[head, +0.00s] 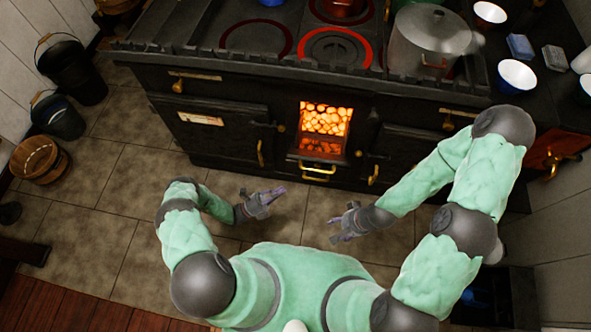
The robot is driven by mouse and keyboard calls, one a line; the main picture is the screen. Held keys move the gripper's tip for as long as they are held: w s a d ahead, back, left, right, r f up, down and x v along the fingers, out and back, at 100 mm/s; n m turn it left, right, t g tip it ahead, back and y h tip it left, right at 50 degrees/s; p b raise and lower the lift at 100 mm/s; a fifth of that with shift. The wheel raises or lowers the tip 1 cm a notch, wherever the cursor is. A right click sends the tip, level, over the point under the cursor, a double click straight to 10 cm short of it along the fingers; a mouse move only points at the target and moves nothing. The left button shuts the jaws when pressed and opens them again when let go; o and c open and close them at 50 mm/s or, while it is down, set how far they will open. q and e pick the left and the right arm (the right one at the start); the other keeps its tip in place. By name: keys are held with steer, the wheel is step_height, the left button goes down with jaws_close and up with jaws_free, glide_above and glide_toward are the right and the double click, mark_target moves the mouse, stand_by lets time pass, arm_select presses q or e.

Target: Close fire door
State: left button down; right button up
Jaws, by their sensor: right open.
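The black stove's firebox opening (325,118) stands uncovered at the middle of its front, with orange glowing coals inside. A dark flap that looks like the fire door (316,158) lies lowered below the opening, with a brass handle (318,177) at its front edge. My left gripper (266,198) is in front of the stove, left of and nearer than the flap, touching nothing visible; its jaw opening is too small to tell. My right gripper (341,222) is open and empty, nearer than the flap and slightly to its right.
A large steel pot (432,45) and a copper pot (343,8) stand on the stove top, with red-glowing rings (337,47). Buckets (72,70) and a wooden tub (39,159) stand at the left wall. Bowls (517,76) sit on the right counter. Tiled floor (125,180) is clear.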

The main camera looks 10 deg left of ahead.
arm_select(q)
steer(key=a+t, duration=0.1)
glide_toward(308, 160)
steer(key=d+f, duration=0.1)
steer(key=d, duration=0.3)
steer(key=w+r+n, duration=0.1)
steer(key=w+r, duration=0.1)
steer(key=r, duration=0.1)
steer(key=shift+w+a+t, duration=0.1)
steer(key=shift+w+t, duration=0.2)
steer(key=shift+t, duration=0.1)
